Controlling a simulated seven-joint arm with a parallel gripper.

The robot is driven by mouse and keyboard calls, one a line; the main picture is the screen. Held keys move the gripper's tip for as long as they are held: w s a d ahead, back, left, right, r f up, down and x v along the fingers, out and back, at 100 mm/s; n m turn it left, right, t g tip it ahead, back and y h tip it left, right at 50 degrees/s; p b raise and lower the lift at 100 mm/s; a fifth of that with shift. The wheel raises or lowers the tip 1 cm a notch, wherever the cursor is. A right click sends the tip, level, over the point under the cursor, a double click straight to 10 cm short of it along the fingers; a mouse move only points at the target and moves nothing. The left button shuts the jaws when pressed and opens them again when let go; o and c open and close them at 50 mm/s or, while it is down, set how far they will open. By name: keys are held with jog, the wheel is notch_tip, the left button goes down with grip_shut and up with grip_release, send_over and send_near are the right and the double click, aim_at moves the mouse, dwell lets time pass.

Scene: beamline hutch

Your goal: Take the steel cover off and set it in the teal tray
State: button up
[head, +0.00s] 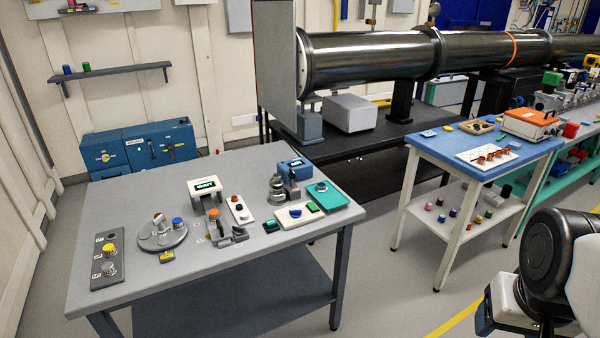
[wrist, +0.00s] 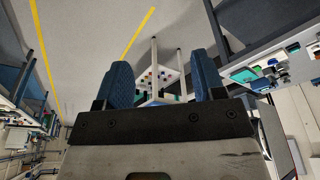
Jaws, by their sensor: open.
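The teal tray (head: 335,200) lies at the right edge of the grey table, with a small blue-topped steel piece (head: 321,187) on it. A stepped round steel piece (head: 277,190) stands left of the tray, beside a blue box. Which steel part is the cover I cannot tell for sure; a steel-capped post (head: 109,269) stands on a dark plate at the far left. My gripper (wrist: 161,65) shows in the wrist view with two blue fingers apart and nothing between them. It is away from the grey table, over the floor at the right.
The grey table (head: 135,200) also holds a white "WAIT" frame (head: 206,188), a round grey plate (head: 162,236) with knobs, and a white panel (head: 297,216) in front of the tray. A blue-topped cart (head: 440,147) stands right, with open floor between.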

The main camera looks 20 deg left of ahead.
jog(key=w+a+r+n, duration=0.2)
jog(key=w+a+r, duration=0.15)
jog(key=w, duration=0.65)
jog(key=w+a+r+n+g, duration=0.1)
jog(key=w+a+r+n, duration=0.15)
jog(key=w+a, duration=0.45)
jog(key=w+a+r+n, duration=0.2)
jog(key=w+a+n, duration=0.1)
jog(key=w, duration=0.9)
jog(key=n+g, duration=0.2)
jog(key=n, duration=0.9)
send_over(276, 175)
jog(key=shift+m, duration=0.25)
jog(key=f, duration=2)
jog(key=shift+d+f, duration=0.4)
jog(key=shift+a+f, duration=0.15)
jog(key=shift+a, duration=0.15)
jog(key=shift+f, duration=0.1)
jog(key=shift+f, duration=1.2)
